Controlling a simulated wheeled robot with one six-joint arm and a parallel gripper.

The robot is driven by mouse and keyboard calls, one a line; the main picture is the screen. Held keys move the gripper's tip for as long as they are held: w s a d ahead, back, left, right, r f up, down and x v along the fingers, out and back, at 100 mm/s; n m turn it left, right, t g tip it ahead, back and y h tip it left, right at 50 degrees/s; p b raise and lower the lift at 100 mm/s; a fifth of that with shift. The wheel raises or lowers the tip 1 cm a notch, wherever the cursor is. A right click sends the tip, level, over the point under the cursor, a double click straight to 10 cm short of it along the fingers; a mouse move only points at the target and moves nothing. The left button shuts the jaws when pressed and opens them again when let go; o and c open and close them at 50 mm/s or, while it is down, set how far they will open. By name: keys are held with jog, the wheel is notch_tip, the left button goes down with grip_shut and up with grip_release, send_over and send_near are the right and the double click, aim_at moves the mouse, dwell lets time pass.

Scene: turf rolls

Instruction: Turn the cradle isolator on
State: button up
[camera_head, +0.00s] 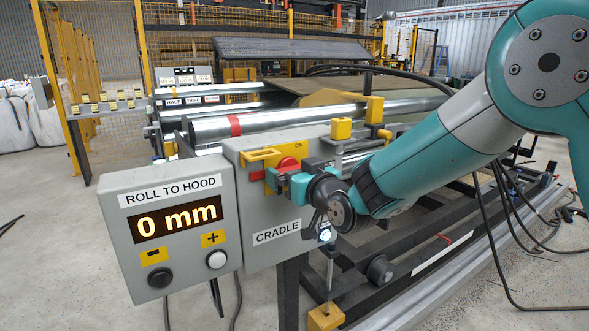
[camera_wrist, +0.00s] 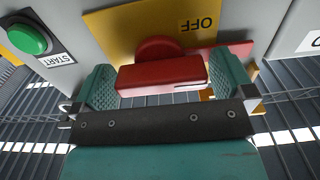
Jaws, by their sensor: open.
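The cradle isolator is a red rotary handle on the grey box labelled CRADLE (camera_head: 270,215). The handle (camera_head: 289,162) is partly hidden by my gripper in the head view. Its yellow plate (camera_head: 262,155) reads ON at the upper right. In the wrist view the red handle (camera_wrist: 160,78) lies crosswise between my two teal fingers, with a yellow plate (camera_wrist: 160,22) marked OFF, upside down, behind it. My gripper (camera_wrist: 165,80) is open, with one finger at each end of the handle. I cannot tell if either finger touches it. The head view shows my gripper (camera_head: 287,182) at the box front.
A grey box labelled ROLL TO HOOD (camera_head: 172,222) stands close at left, its display reading 0 mm. A green START button (camera_wrist: 28,38) shows in the wrist view. Metal rollers (camera_head: 275,122) lie behind.

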jog(key=shift+w+a, duration=0.1)
jog(key=c, duration=0.7)
jog(key=shift+c, duration=0.2)
jog(key=shift+m, duration=0.3)
jog(key=m+b, duration=0.2)
jog(key=m, duration=0.1)
jog(key=shift+f, duration=0.1)
jog(key=m+b, duration=0.1)
jog(key=m, duration=0.4)
jog(key=shift+b, duration=0.35)
jog(key=m+b, duration=0.1)
jog(key=m, duration=0.3)
jog(key=m+b, duration=0.1)
jog(key=m, duration=0.4)
jog(key=shift+m, duration=0.3)
